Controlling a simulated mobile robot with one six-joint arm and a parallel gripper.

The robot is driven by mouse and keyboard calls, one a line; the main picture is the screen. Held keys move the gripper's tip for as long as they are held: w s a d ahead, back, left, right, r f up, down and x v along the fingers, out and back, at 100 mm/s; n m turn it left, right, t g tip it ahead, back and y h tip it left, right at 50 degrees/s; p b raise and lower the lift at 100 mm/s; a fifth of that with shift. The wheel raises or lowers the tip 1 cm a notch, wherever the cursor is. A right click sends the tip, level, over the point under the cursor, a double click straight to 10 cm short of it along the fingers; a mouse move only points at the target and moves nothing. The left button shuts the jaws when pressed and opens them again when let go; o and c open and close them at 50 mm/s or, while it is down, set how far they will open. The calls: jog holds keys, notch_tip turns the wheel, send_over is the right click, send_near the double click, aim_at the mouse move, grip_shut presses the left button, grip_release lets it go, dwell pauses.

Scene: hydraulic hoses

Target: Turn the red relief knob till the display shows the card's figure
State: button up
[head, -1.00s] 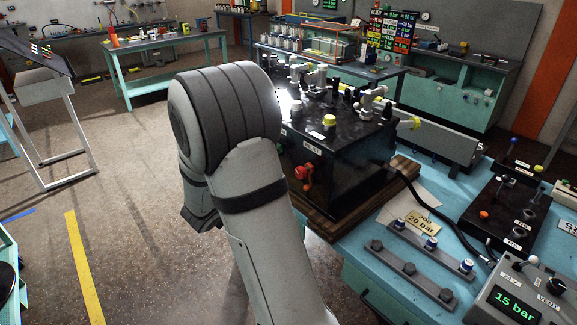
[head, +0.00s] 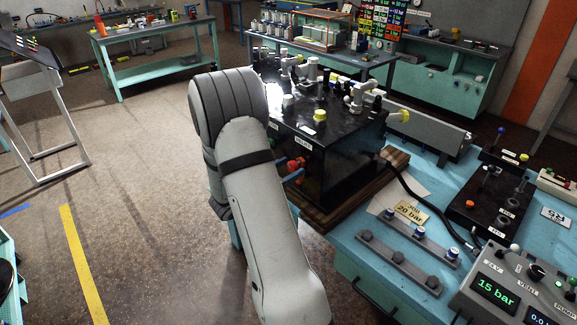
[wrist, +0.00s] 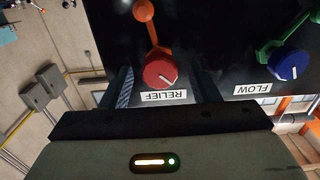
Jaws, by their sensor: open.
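The red relief knob (wrist: 160,72) sits on the black unit's front face, with an orange lever (wrist: 150,28) joined to it and an upside-down "RELIEF" label beside it. My gripper (wrist: 166,88) is open, one finger on each side of the knob. I cannot tell whether either finger touches it. In the head view the knob (head: 294,165) shows partly past my arm, and my gripper is hidden there. The display (head: 495,290) reads "15 bar". The card (head: 411,212) reads "JOB 20 bar" and lies on the bench.
A blue flow knob (wrist: 287,66) with a green lever is to the right of the red one in the wrist view. The black unit (head: 345,165) stands on a wooden board (head: 380,180). A black hose (head: 415,195) runs across the bench.

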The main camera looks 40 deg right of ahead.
jog(key=shift+c, duration=0.2)
jog(key=c, duration=0.9)
jog(key=shift+f+b, duration=0.1)
jog(key=shift+b, duration=0.6)
jog(key=shift+f+m+b, duration=0.2)
jog(key=shift+m+b, duration=0.5)
jog(key=shift+b, duration=0.45)
jog(key=m+b, duration=0.2)
jog(key=b, duration=0.2)
jog(key=shift+f, duration=0.1)
jog(key=m+b, duration=0.4)
jog(key=b, duration=0.2)
jog(key=shift+s+r+m+b, duration=0.1)
jog(key=shift+r+m+b, duration=0.15)
jog(key=shift+m+b, duration=0.6)
jog(key=shift+r+b, duration=0.1)
jog(key=shift+b, duration=0.35)
